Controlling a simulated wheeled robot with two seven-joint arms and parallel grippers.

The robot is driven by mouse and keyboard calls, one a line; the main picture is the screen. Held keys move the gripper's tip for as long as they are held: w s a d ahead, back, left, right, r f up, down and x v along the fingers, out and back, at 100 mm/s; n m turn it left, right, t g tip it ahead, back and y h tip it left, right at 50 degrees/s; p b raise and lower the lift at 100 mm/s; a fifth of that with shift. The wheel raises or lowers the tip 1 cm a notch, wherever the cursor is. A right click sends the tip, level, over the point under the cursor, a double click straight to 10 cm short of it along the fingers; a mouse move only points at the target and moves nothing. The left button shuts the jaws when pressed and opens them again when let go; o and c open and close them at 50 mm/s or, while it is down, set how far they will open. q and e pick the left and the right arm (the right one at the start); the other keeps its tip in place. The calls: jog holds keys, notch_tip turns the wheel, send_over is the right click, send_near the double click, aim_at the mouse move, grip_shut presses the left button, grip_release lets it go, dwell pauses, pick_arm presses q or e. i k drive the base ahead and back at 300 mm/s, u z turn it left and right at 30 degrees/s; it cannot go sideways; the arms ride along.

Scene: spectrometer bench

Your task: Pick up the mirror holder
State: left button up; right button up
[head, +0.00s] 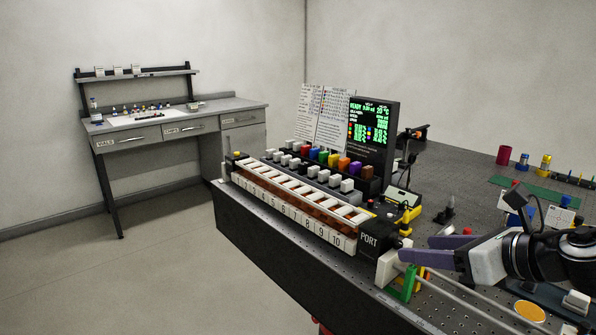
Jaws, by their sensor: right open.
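My right gripper (416,249) reaches in from the right over the perforated bench top. Its two purple fingers are spread apart and point left, with nothing visible between them. The fingertips appear close to a white block (387,268) beside the box marked PORT (370,244); I cannot tell whether they touch it. I cannot pick out the mirror holder with certainty. Small mounted parts, including a blue one (514,219) with white plates nearby, stand behind my right arm and are partly hidden by it. My left gripper is not in view.
A numbered rack (290,205) with coloured blocks behind it and a dark display (373,135) fill the bench's left part. A small dark post (446,211) stands behind the fingers. Red (504,155) and yellow (544,163) cylinders stand farther back. A side desk (180,122) is at left.

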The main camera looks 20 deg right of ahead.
aim_at(303, 168)
jog(key=i, duration=1.65)
